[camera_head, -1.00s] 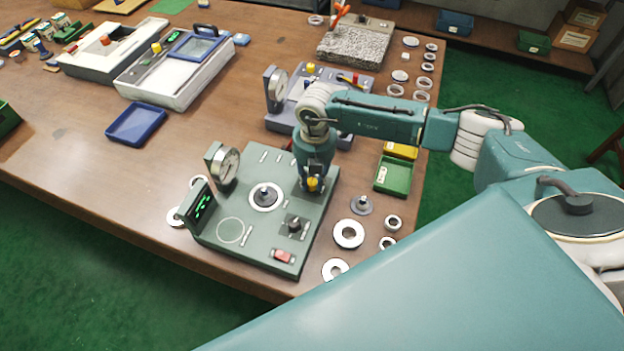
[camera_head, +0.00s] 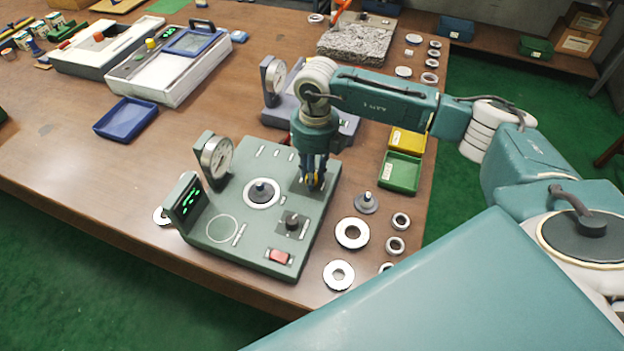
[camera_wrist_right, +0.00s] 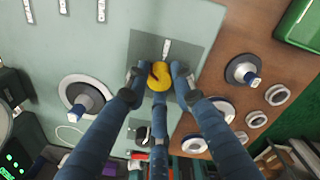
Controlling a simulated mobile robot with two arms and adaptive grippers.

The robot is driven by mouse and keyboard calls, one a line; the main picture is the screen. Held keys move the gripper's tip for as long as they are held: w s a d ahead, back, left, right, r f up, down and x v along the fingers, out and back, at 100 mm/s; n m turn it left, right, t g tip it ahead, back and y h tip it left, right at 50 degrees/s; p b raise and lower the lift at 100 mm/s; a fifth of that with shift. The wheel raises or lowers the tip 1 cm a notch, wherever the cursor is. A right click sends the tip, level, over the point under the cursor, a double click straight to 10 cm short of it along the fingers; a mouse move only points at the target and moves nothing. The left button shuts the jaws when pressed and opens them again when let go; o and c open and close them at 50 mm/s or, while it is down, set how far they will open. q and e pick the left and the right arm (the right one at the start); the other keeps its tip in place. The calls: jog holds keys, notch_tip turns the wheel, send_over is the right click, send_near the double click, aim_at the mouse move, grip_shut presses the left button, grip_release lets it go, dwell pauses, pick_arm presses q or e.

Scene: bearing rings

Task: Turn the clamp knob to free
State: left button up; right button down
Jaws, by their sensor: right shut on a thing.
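The clamp knob is a yellow round knob with a dark red mark (camera_wrist_right: 160,90), standing on a grey square patch of the green test fixture (camera_head: 215,246). A white label strip lies just beyond it on the panel. My right gripper (camera_wrist_right: 158,80) is shut on the knob, its blue fingers around it from the sides and from below in the wrist view. In the head view the right gripper (camera_head: 312,184) points down at the fixture's far right corner and hides most of the knob. My left gripper is not in view.
The fixture also carries a dial gauge (camera_head: 216,157), a green-lit display (camera_head: 186,203), a ring on a central post (camera_head: 262,192), a dark knob (camera_head: 292,222) and a red switch (camera_head: 279,257). Loose rings (camera_head: 352,233) and a green bin (camera_head: 401,173) lie to the right.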

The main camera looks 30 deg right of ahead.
jog(key=n+b, duration=0.4)
jog(key=n, duration=0.1)
jog(key=shift+w, duration=0.15)
jog(key=shift+r+n+b, duration=0.1)
jog(key=shift+n+b, duration=0.7)
jog(key=shift+n, duration=0.3)
jog(key=c, duration=1.5)
grip_release()
jog(key=shift+o, duration=0.2)
notch_tip(320, 180, up, 12)
jog(key=shift+d, duration=0.2)
